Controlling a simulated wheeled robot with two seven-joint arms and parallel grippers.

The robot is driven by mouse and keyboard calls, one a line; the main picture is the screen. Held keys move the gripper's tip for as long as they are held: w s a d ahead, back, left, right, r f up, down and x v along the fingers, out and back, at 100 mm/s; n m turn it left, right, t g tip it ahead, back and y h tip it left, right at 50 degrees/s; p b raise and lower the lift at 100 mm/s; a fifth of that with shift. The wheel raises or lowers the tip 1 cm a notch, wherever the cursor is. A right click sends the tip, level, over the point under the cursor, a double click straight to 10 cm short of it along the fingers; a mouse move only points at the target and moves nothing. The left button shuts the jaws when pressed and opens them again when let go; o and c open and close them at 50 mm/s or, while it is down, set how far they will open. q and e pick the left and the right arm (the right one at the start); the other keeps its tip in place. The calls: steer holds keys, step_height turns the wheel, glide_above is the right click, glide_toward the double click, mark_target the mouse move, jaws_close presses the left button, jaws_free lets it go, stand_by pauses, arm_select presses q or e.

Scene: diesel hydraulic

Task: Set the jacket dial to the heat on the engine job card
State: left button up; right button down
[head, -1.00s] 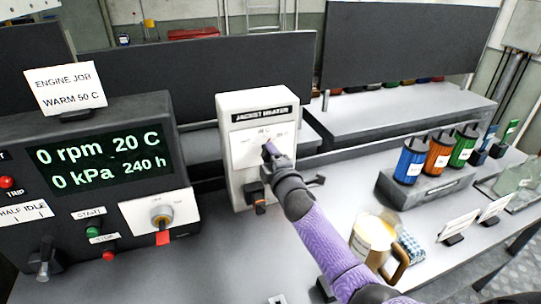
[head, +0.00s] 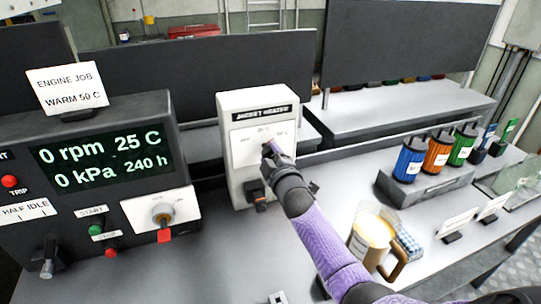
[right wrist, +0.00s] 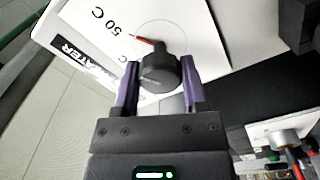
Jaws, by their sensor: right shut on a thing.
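The engine job card (head: 67,90) reads WARM 50 C and stands on the dark console at the left. The white jacket heater box (head: 238,190) stands upright at the back middle. My right gripper (head: 268,152) is at its front face and hides most of the dial. In the right wrist view my right gripper (right wrist: 160,92) is shut on the black jacket dial (right wrist: 158,73), one finger on each side. The dial's red pointer (right wrist: 145,40) points up-left, towards the side with the 50 C mark (right wrist: 110,22); its exact alignment is unclear. My left gripper is out of view.
The console display (head: 100,160) reads 0 rpm, 25 C, 0 kPa, 240 h. A tan mug (head: 370,240) stands near my right forearm. Blue, orange and green canisters (head: 437,155) stand on a grey block at the right. The bench between console and mug is mostly clear.

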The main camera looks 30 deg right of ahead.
steer(key=shift+f, duration=0.1)
steer(key=shift+c, duration=0.7)
jaws_free()
steer(key=p+v, duration=0.3)
steer(key=v, duration=0.7)
